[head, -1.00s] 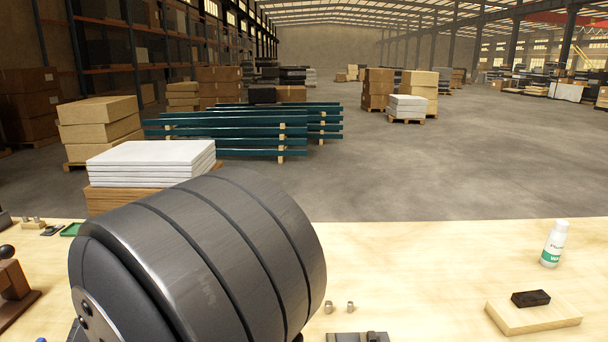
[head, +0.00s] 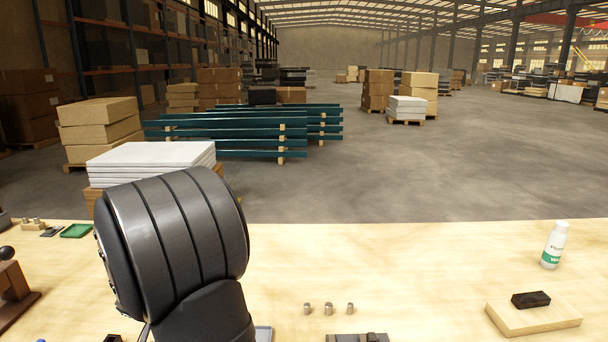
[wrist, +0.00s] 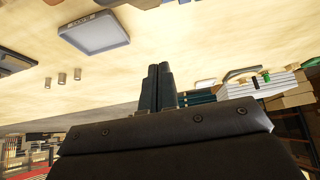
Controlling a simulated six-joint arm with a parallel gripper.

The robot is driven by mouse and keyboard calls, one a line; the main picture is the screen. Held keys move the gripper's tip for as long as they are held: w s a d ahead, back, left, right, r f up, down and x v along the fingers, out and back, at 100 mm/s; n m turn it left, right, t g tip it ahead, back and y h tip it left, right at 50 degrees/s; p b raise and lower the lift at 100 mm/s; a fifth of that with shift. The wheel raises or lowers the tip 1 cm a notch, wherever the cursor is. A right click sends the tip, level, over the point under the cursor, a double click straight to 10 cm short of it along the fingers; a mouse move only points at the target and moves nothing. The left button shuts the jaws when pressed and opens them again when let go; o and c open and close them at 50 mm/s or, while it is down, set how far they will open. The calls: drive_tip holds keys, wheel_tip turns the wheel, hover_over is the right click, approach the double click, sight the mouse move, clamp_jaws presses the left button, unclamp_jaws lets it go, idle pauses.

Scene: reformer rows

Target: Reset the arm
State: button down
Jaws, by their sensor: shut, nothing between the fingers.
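My gripper (wrist: 157,72) shows in the wrist view. Its two dark fingers lie side by side, shut, with nothing between them. It points out over the wooden table (head: 420,265), which fills the top of that tilted view. In the head view my dark grey arm link stands at the left of centre, and the gripper itself cannot be made out there.
Three small metal cylinders (head: 328,308) stand in a row on the table. A grey tray (wrist: 93,35) lies beside them in the wrist view. A white bottle (head: 554,244) and a wooden board (head: 534,316) with a black block (head: 530,299) are at right. The table's middle right is clear.

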drive_tip(key=w+f+g, duration=0.1)
drive_tip(key=w+g, duration=0.1)
drive_tip(key=w, duration=0.6)
drive_tip(key=shift+f, duration=0.4)
drive_tip(key=c, duration=2.1)
unclamp_jaws()
